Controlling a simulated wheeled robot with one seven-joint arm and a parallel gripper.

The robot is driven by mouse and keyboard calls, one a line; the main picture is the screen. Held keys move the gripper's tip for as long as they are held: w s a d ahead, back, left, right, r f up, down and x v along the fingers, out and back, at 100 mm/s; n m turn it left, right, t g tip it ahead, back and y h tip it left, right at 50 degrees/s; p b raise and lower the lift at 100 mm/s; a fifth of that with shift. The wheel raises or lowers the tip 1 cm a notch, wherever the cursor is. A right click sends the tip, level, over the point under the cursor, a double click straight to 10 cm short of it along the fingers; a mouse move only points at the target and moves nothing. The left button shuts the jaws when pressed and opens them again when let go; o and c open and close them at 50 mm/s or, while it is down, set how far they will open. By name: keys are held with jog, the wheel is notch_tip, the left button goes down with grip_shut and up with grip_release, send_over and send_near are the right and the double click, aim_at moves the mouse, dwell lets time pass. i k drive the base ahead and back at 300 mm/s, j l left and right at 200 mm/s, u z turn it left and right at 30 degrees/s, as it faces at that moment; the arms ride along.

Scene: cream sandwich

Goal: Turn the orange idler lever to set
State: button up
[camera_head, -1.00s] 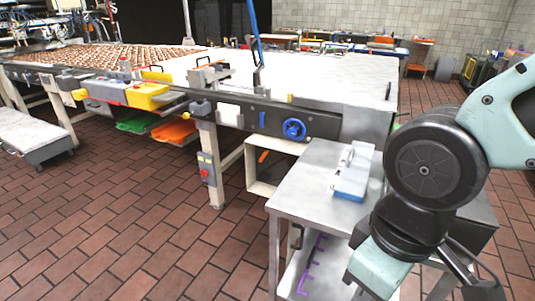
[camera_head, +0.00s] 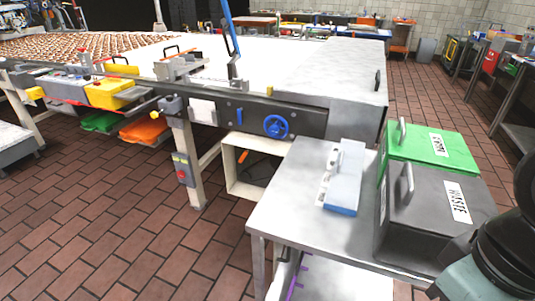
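A small orange lever-like piece (camera_head: 243,157) shows inside an open cream box frame (camera_head: 231,178) under the right end of the conveyor. It is slanted and small in view, and I cannot tell its exact setting. I cannot confirm from this view that it is the idler lever. My gripper is not in view; only dark and pale green links of my arm show at the lower right edge, well to the right of the orange piece.
A steel table (camera_head: 285,215) stands right of the frame, bearing a white and blue device (camera_head: 345,180), a green bin (camera_head: 440,148) and a grey waste bin (camera_head: 425,225). A blue handwheel (camera_head: 276,126) is on the conveyor side. Brick floor (camera_head: 130,230) is clear at left.

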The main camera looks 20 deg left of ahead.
aim_at(243, 155)
jog(key=i+j+z, duration=0.3)
jog(key=j, duration=0.65)
jog(key=j+z, duration=0.35)
jog(key=j, duration=2.45)
